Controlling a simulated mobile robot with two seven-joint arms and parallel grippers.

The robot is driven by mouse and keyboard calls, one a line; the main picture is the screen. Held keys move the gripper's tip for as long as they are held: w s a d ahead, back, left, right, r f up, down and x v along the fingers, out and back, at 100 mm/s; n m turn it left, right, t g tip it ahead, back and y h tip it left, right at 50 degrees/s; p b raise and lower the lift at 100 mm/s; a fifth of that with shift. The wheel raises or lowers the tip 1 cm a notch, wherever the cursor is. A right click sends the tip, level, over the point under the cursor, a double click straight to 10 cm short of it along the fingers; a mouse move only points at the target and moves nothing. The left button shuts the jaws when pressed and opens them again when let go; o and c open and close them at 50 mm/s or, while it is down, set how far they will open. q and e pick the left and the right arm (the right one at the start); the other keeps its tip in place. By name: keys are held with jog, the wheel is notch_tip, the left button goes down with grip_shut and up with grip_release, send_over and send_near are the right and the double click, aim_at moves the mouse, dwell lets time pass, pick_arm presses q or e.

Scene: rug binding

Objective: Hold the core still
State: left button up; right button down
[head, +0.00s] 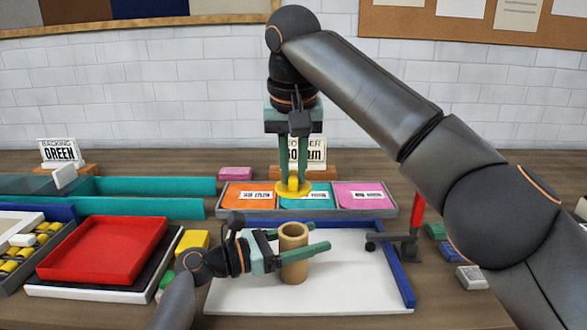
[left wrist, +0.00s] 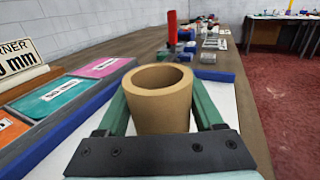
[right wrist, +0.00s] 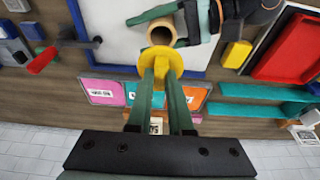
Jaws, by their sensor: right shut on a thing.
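The core (head: 293,262), a tan hollow cylinder, stands upright on the white board (head: 235,285). My left gripper (head: 318,240) reaches in low from the left with its green fingers on either side of the core. The left wrist view shows the core (left wrist: 158,98) between the spread fingers, its open top facing up; contact with the fingers is hard to tell. My right gripper (head: 293,180) points down behind the core, shut on a yellow flanged piece (head: 293,189). That piece (right wrist: 160,65) also shows at the fingertips in the right wrist view.
A grey tray (head: 315,213) with orange, teal and pink labelled packets lies behind the board. A blue frame (head: 397,280) edges the board. A red tray (head: 105,250) and a yellow block (head: 193,243) are at left. A red-handled tool (head: 415,225) is at right.

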pick_arm(q)
jog(key=o, duration=0.4)
